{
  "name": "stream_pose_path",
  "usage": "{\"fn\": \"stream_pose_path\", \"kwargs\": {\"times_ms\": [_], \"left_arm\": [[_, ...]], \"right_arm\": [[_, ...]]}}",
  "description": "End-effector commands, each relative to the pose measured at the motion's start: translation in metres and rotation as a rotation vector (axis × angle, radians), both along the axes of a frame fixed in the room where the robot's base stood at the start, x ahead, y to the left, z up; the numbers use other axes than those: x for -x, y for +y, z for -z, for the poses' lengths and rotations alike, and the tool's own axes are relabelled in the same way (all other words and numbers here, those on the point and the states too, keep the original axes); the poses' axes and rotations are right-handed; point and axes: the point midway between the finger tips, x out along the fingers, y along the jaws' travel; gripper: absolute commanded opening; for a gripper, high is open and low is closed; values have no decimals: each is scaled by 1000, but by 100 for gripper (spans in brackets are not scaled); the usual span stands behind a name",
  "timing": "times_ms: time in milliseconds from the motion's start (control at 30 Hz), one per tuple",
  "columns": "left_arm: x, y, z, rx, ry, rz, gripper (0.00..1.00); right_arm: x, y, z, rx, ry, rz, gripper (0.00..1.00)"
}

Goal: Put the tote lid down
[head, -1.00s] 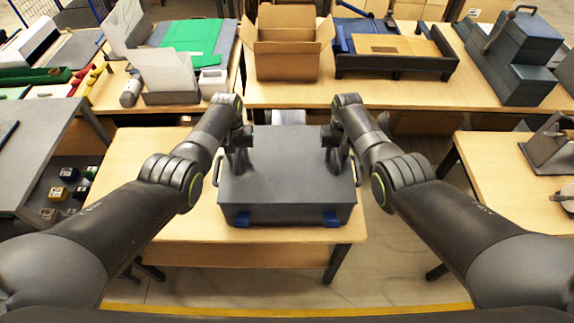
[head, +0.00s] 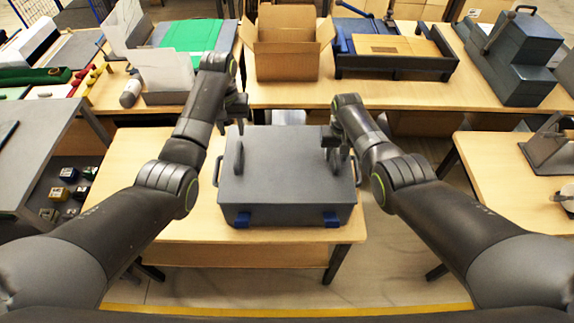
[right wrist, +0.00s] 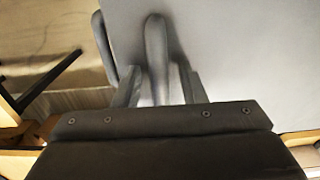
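The dark grey tote lid (head: 285,175) lies flat on the tote on the middle table, with blue latches (head: 330,219) along its near edge. Its upright left handle (head: 238,158) stands free. My left gripper (head: 238,124) is open and empty, just beyond the lid's far left corner, apart from the handle. My right gripper (head: 335,158) is at the right lid handle (right wrist: 156,45). In the right wrist view its two fingers stand on either side of that handle, with gaps showing, so it looks open around it. The tote's inside is hidden.
The wooden table (head: 190,235) has bare room left of the tote. Behind stands a bench with an open cardboard box (head: 287,60), a dark tray (head: 395,65) and a blue-grey stepped case (head: 515,55). Another table (head: 510,185) is at right.

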Motion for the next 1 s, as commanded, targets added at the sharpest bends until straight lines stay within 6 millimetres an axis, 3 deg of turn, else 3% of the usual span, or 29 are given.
{"fn": "stream_pose_path", "kwargs": {"times_ms": [167, 433, 833, 1000], "left_arm": [[0, 0, -3, 0, -1, 0, 38], [0, 0, -3, 0, -1, 0, 38], [0, 0, -3, 0, 0, 0, 38], [0, 0, -3, 0, 0, 0, 38]], "right_arm": [[0, 0, -5, 0, -1, 0, 38], [0, 0, -31, -1, -3, 1, 38], [-1, 0, -99, 0, -3, 0, 38], [0, 0, -116, 0, -1, 0, 38]]}}
